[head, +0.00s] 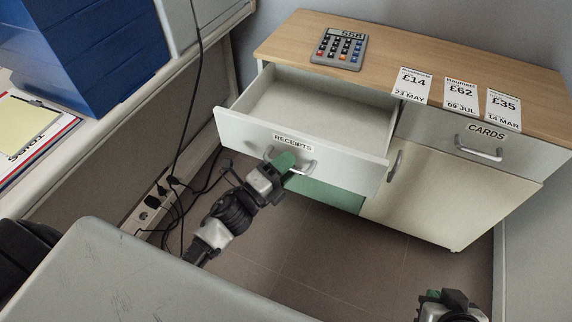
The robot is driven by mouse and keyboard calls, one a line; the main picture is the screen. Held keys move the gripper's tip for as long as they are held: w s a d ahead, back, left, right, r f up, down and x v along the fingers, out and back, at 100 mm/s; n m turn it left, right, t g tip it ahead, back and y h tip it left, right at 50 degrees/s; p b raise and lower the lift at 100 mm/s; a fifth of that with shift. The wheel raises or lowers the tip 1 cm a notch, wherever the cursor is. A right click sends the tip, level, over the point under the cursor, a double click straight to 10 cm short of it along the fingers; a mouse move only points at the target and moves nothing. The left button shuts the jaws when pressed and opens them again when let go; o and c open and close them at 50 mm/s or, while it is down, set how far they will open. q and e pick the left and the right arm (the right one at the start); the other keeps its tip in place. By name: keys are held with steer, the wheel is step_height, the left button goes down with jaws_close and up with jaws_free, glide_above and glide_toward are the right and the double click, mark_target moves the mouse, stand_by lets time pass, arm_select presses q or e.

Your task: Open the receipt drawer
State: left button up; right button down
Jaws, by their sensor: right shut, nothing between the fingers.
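The receipt drawer (238,130) is white with a label reading RECEIPTS. It is pulled well out of the left side of the wooden-topped cabinet, and its visible inside looks empty. Its bar handle (308,167) is on the front, below the label. My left gripper (285,163), with green fingertips, is at the handle and covers its middle part. Whether its fingers are closed around the bar is hidden. My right gripper (445,298) is low at the bottom right, shut and empty, away from the cabinet.
The CARDS drawer (440,127) beside it is shut. A calculator (339,48) and receipts (461,94) lie on the cabinet top (400,45). A desk with blue trays (90,50) stands at left, with black cables by a socket strip (150,208). Floor (340,255) before the cabinet is clear.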

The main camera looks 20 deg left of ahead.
arm_select(q)
steer(key=v, duration=1)
steer(key=shift+s+a, duration=0.2)
steer(key=shift+s, duration=0.2)
arm_select(e)
steer(key=shift+s+d+f+g, duration=0.25)
steer(key=shift+s+g, duration=0.25)
steer(key=shift+s, duration=0.05)
arm_select(q)
steer(key=shift+w, duration=0.1)
